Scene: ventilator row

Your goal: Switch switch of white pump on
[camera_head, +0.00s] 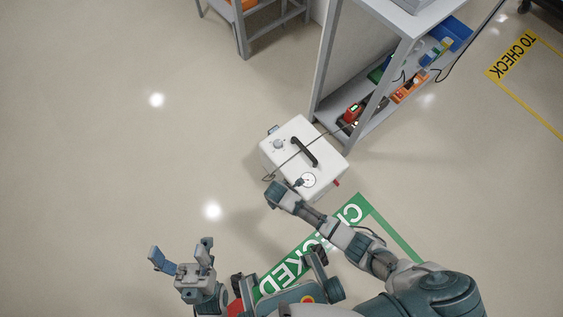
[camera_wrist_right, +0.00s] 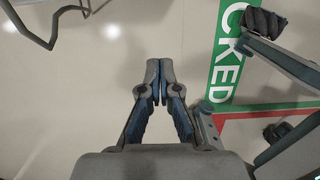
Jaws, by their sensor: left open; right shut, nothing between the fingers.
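The white pump (camera_head: 275,158) stands on the floor in the middle of the head view. It has a black handle (camera_head: 304,151), a grey knob (camera_head: 278,144), a round white gauge (camera_head: 308,180) and a small red part (camera_head: 336,183) on its near right side. I cannot tell which part is the switch. My right arm reaches in from the lower right, its wrist end beside the pump's near left side. My right gripper (camera_wrist_right: 153,75) is shut and empty, over bare floor in the wrist view. My left gripper (camera_head: 181,256) is open and empty at the lower left.
A grey shelf (camera_head: 325,65) with coloured items stands behind the pump. A thin cable (camera_head: 290,159) crosses the pump. Green CHECKED floor marking (camera_head: 354,212) lies in front, partly under my arm. Yellow TO CHECK marking (camera_head: 512,55) is far right. The floor at left is clear.

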